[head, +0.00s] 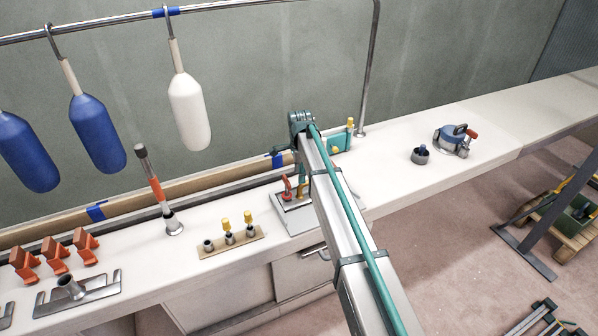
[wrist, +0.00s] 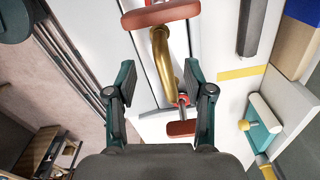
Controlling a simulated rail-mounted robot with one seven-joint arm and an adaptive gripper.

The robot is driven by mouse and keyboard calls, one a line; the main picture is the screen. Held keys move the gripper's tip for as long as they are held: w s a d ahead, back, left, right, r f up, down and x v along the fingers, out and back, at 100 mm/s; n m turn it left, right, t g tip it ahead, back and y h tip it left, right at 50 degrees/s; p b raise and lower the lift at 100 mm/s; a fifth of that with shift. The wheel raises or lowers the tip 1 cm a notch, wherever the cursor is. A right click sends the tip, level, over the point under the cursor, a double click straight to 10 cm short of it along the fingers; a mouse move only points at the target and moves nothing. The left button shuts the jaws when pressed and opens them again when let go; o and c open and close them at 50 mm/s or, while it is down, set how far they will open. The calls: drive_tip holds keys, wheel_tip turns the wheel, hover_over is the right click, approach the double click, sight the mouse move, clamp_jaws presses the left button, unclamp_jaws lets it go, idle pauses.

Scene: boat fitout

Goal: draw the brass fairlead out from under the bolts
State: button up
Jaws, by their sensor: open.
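The brass fairlead (wrist: 163,62) is a curved, gold-coloured piece on a pale plate in the wrist view. A red-handled bolt (wrist: 160,14) crosses its upper end and another red-handled bolt (wrist: 181,128) is at its lower end. In the head view the red bolts (head: 287,184) and a bit of the brass fairlead (head: 301,189) show beside my arm, on a grey plate (head: 292,213). My gripper (wrist: 160,74) is open, its fingers on either side of the fairlead in the picture. I see no contact; the height gap is unclear.
A teal block (wrist: 264,120) with yellow knobs stands beside the plate. Fenders (head: 188,110) hang from a rail behind.

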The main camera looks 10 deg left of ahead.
sight(300, 188)
wheel_tip(300, 188, down, 9)
drive_tip(key=shift+f+p, duration=0.15)
drive_tip(key=shift+p, duration=0.95)
clamp_jaws()
drive_tip(key=shift+s, duration=0.1)
drive_tip(key=shift+s+d, duration=0.9)
drive_tip(key=shift+s, duration=0.45)
drive_tip(key=shift+s+d, duration=0.9)
drive_tip(key=shift+s, duration=0.4)
drive_tip(key=shift+s+d, duration=0.9)
drive_tip(key=shift+s, duration=0.45)
unclamp_jaws()
